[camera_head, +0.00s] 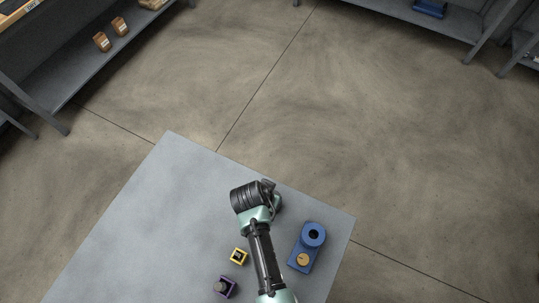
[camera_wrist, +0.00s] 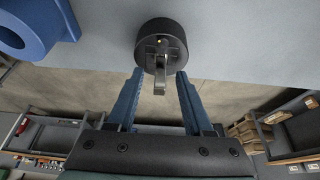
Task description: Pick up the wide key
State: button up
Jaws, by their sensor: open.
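A blue block (camera_head: 308,259) with a ring and a yellow disc stands right of my arm. A yellow holder (camera_head: 239,251) and a purple holder (camera_head: 232,283) stand left of it. The table's left part (camera_head: 150,220) is clear. Shelves (camera_head: 95,65) stand beyond the open floor.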

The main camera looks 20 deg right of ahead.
grip_shut()
dwell(0.4)
jog(key=shift+r, duration=0.85)
jog(key=r, duration=0.7)
jog(key=shift+s+a+r, duration=0.1)
jog(key=shift+a+r, duration=0.15)
jog(key=shift+r, duration=0.15)
jog(key=s+a+f+p, duration=0.1)
jog(key=s+a+p, duration=0.3)
jog(key=a, duration=0.3)
jog(key=shift+s+a, duration=0.15)
jog(key=shift+s, duration=0.45)
